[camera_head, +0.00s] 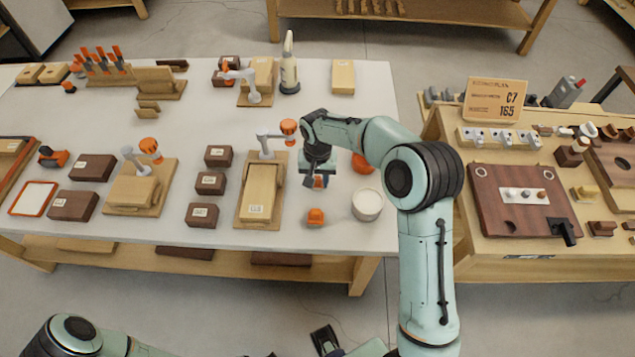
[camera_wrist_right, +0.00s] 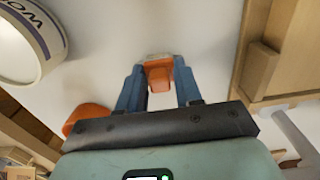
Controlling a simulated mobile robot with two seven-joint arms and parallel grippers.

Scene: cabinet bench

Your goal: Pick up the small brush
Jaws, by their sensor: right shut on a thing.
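My right gripper (camera_head: 318,181) is low over the right part of the white bench, between the long wooden block fixture and the white tub. In the right wrist view its blue fingers (camera_wrist_right: 159,88) are shut on the small brush (camera_wrist_right: 158,76), an orange piece with a pale end. In the head view only a bit of orange shows between the fingers; the rest is hidden. I cannot tell whether it touches the bench. My left gripper (camera_head: 325,340) seems to be the dark part at the bottom edge, well off the bench; its jaws are unclear.
The white tub (camera_head: 367,205) stands right of the gripper. An orange piece (camera_head: 316,216) lies in front, another orange thing (camera_head: 362,163) behind the tub. The wooden fixture (camera_head: 260,190) with its orange-knobbed clamp is close on the left. A second bench (camera_head: 520,267) stands right.

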